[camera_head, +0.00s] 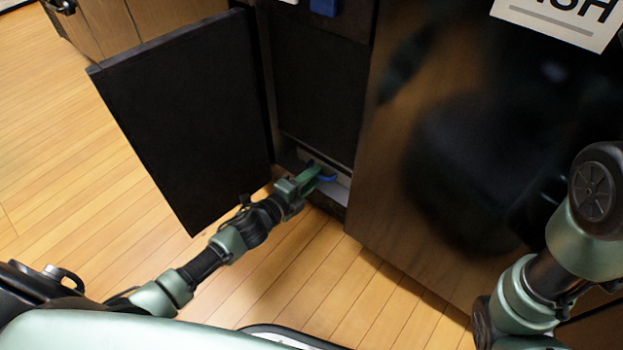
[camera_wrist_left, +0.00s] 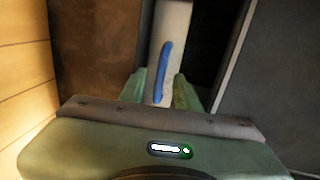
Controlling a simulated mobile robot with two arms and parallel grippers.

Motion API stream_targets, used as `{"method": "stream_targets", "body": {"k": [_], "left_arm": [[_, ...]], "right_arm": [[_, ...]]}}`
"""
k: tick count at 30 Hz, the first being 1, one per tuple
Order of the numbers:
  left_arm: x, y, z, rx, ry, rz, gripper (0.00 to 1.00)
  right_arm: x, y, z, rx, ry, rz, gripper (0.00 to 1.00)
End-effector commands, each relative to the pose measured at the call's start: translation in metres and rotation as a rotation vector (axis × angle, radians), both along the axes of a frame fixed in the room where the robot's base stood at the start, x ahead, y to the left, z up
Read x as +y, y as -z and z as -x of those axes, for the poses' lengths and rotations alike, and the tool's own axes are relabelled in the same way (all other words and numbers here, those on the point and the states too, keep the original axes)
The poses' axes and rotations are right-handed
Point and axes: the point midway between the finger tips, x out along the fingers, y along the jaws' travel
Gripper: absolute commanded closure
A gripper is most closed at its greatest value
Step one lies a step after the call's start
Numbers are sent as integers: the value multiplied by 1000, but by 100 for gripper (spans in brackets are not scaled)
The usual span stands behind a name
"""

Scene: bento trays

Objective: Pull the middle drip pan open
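A white pan front (camera_head: 341,190) with a blue handle (camera_head: 328,178) sits low inside an open dark cabinet in the head view. I cannot tell from the views whether it is the middle drip pan. My left gripper (camera_head: 316,173) is at this blue handle. In the left wrist view, the blue handle (camera_wrist_left: 163,72) stands out from the white pan front (camera_wrist_left: 171,28). The green fingers of my left gripper (camera_wrist_left: 160,92) are apart, one on each side of the handle, with gaps visible. My right gripper is outside the views; only my right arm shows.
An open dark door (camera_head: 180,120) stands left of my left forearm. A glossy dark panel (camera_head: 450,170) is right of the opening. Another blue handle (camera_head: 323,7) shows higher up. The wooden floor (camera_head: 320,290) in front of the cabinet is clear.

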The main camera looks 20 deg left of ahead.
Motion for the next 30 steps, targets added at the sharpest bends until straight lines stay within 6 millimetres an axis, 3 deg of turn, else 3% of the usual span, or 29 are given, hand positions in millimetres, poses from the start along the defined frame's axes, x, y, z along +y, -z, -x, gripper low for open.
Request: {"method": "stream_targets", "body": {"k": [1, 4, 5, 30], "left_arm": [[0, 0, 0, 0, 0, 0, 70], [0, 0, 0, 0, 0, 0, 98], [0, 0, 0, 0, 0, 0, 100], [0, 0, 0, 1, 0, 0, 100]], "right_arm": [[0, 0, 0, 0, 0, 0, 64], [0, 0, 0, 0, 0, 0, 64], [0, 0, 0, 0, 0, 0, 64], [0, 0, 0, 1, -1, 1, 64]]}}
